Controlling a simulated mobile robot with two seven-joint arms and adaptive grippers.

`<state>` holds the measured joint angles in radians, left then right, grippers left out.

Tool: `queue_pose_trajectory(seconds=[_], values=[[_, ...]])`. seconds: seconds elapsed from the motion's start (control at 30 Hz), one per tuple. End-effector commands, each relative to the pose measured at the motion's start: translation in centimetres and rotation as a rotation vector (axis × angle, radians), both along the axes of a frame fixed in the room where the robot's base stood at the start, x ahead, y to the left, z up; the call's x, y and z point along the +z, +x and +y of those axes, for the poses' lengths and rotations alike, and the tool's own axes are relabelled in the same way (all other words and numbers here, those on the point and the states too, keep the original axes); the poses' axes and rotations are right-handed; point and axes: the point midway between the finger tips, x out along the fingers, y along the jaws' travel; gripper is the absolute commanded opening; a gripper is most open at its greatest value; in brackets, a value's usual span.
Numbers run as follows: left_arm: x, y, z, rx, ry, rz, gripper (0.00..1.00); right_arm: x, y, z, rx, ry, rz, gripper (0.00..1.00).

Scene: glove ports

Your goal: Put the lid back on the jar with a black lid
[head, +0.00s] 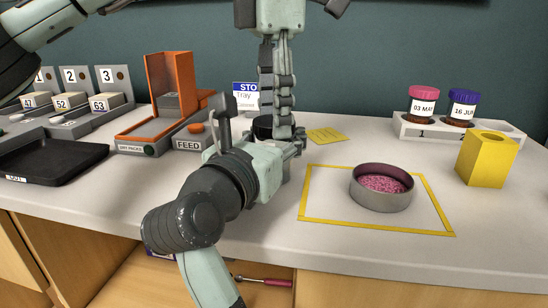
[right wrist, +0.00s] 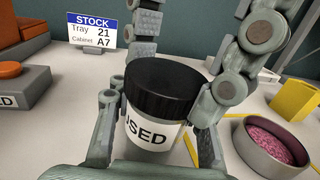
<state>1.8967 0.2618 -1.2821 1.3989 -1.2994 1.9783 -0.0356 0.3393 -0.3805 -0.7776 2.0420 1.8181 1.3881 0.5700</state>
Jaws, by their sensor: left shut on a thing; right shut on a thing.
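The jar (right wrist: 150,137) stands upright between the fingers of my right gripper (right wrist: 156,128), which is shut on it. It has a white label reading "USED". The black lid (right wrist: 162,82) sits level over the jar's mouth, with no clear gap between them; I cannot tell whether it is screwed tight. My left gripper (head: 279,127) points down from above and is shut on the lid, one finger behind it and one at its right side. In the head view only a dark bit of the lid (head: 262,127) shows; my arms hide the jar.
A pink-filled dish (head: 382,201) sits inside a yellow taped square (head: 323,219) to the right. Further right are a yellow block (head: 487,160) and a white rack (head: 503,131) with two capped jars. An orange dispenser (head: 137,132) and a black tray (head: 60,168) are left.

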Motion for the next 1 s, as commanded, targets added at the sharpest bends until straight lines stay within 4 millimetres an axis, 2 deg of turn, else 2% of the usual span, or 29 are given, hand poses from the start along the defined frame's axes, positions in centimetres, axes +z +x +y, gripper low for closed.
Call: queue_pose_trajectory(seconds=[0.1, 0.6, 0.7, 0.87, 0.9, 1.0], values=[[-0.08, -0.02, -0.03, -0.307, -0.001, 0.002, 0.15, 0.01, 0.00, 0.02, 0.001, 0.000, 0.000, 0.00], [-0.10, 0.00, 0.02, -1.581, 0.000, -0.001, 0.15, 0.01, 0.00, 0.00, 0.000, 0.000, 0.000, 0.00], [-0.11, 0.01, 0.03, -1.753, 0.001, -0.002, 0.15, 0.01, 0.00, 0.00, 0.000, 0.000, 0.000, 0.00], [-0.11, 0.02, 0.04, -1.750, 0.001, -0.002, 0.15, 0.01, 0.00, 0.00, 0.000, 0.000, 0.000, 0.00], [-0.11, 0.02, 0.04, -1.750, 0.001, -0.002, 0.55, 0.01, 0.00, 0.00, 0.000, 0.000, 0.000, 0.00], [-0.11, 0.02, 0.04, -1.749, 0.000, -0.001, 0.67, 0.01, 0.00, 0.00, 0.000, 0.000, 0.000, 0.00]])
